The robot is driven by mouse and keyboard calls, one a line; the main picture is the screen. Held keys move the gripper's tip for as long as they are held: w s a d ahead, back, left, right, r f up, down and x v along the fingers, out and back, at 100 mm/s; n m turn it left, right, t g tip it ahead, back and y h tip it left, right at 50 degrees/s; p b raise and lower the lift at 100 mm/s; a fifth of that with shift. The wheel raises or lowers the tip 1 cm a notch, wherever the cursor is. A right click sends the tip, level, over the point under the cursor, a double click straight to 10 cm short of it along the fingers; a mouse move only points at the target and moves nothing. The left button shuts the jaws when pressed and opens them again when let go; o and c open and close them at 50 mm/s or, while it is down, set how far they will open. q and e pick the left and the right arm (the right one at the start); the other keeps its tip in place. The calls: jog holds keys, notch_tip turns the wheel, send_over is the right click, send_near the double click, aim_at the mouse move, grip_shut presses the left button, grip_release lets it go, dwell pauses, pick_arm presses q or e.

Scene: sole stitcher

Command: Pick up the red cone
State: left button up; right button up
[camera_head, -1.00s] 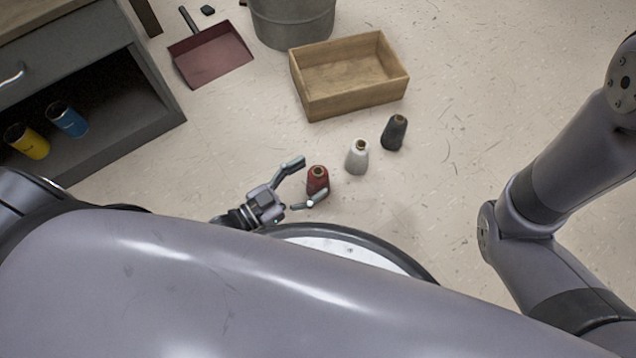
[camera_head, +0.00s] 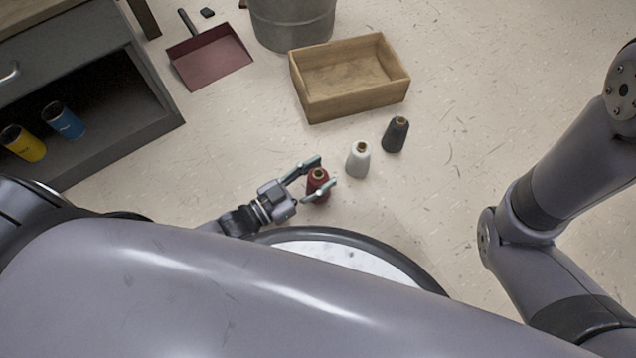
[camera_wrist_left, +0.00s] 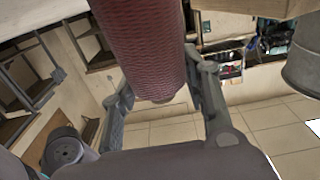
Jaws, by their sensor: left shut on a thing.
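The red cone (camera_head: 317,181) stands upright on the floor in the head view, at the near end of a row of cones. My left gripper (camera_head: 318,178) is shut on it, one finger on either side. In the left wrist view the red cone (camera_wrist_left: 146,45) fills the top middle, between the two fingers of my left gripper (camera_wrist_left: 160,95). The fingers hide parts of the cone's sides in the head view. My right gripper is not in view; only my right arm shows at the right.
A white cone (camera_head: 358,160) and a dark grey cone (camera_head: 396,134) stand to the right of the red one. Behind them is an open wooden box (camera_head: 350,100). A bucket (camera_head: 290,25), a dustpan (camera_head: 210,62) and a cabinet (camera_head: 140,125) stand farther off. Floor to the right is clear.

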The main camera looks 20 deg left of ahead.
pick_arm(q)
grip_shut()
jog(key=shift+r, duration=0.1)
dwell(0.4)
